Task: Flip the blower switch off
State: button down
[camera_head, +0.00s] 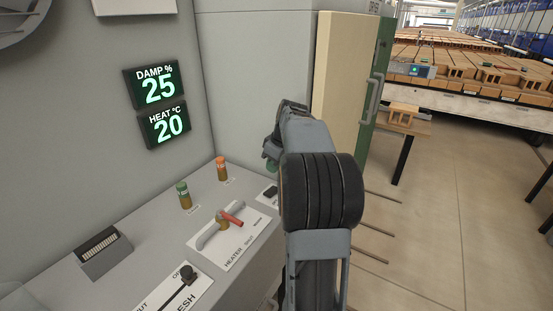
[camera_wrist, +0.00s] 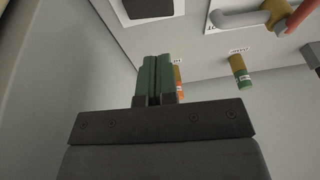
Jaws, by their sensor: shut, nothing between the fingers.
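A dark switch (camera_head: 271,192) on a white plate sits on the grey control panel, partly hidden behind my arm in the head view; its label cannot be read. A dark square switch on a white plate (camera_wrist: 150,8), likely the same one, is cut off by the top edge of the wrist view. Its on or off position cannot be told. My gripper (camera_head: 271,164) is above the panel's back part, mostly hidden by my arm. In the wrist view its green fingers (camera_wrist: 153,77) are together with nothing between them, apart from the switch.
The heater lever (camera_head: 232,218) with a red grip and the fresh lever (camera_head: 188,276) are on the panel. A green-topped knob (camera_head: 184,195) and an orange-topped one (camera_head: 221,168) stand behind. Displays (camera_head: 157,85) read 25 and 20. A green-edged cabinet (camera_head: 347,70) is right.

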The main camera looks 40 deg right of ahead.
send_over(267, 191)
jog(key=f, duration=0.5)
jog(key=shift+s+d+f, duration=0.25)
jog(key=shift+s+d, duration=0.1)
jog(key=shift+s, duration=0.05)
jog(key=shift+s+b+x, duration=0.2)
jog(key=shift+b+x, duration=0.1)
jog(key=shift+x, duration=0.65)
jog(key=shift+s, duration=0.1)
